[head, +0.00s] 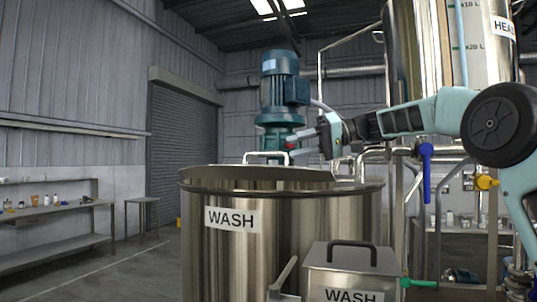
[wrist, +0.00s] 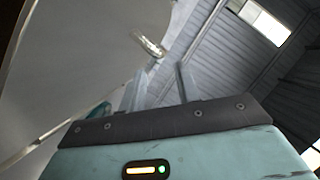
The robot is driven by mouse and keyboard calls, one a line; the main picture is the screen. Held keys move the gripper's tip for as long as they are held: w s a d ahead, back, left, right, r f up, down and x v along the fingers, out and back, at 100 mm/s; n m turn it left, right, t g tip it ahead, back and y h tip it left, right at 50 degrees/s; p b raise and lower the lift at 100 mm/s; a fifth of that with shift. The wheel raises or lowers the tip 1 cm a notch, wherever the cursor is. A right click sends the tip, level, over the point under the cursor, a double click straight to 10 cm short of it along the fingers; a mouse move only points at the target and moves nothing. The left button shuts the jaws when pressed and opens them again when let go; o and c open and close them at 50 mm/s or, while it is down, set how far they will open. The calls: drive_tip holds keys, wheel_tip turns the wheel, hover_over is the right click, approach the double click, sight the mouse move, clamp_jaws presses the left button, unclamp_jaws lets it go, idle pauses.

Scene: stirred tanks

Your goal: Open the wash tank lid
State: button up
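The steel wash tank (head: 240,245) stands in the middle of the head view with a WASH label on its front. Its flat grey lid (head: 225,174) lies across the top, and a loop handle (head: 266,154) stands up from it. In the wrist view the lid (wrist: 75,60) fills the left side, with the handle (wrist: 150,45) near its edge. My gripper (head: 292,146) is just right of and slightly above the handle. Its fingers are apart and empty. In the wrist view the fingertips (wrist: 160,72) point towards the handle, with a gap before it.
A blue-green motor (head: 283,85) rises behind the lid. A smaller steel box (head: 350,268) with a black handle and a WASH label stands in front at right. Pipes and a blue valve handle (head: 426,165) are at right. Open floor lies left of the tank.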

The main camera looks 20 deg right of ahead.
sight(271, 153)
drive_tip(key=p+x, duration=0.2)
drive_tip(key=x, duration=0.4)
drive_tip(key=shift+a+p, duration=0.35)
drive_tip(key=shift+w+a+f, duration=0.1)
drive_tip(key=shift+a+f, duration=0.05)
drive_tip(key=shift+a, duration=0.1)
clamp_jaws()
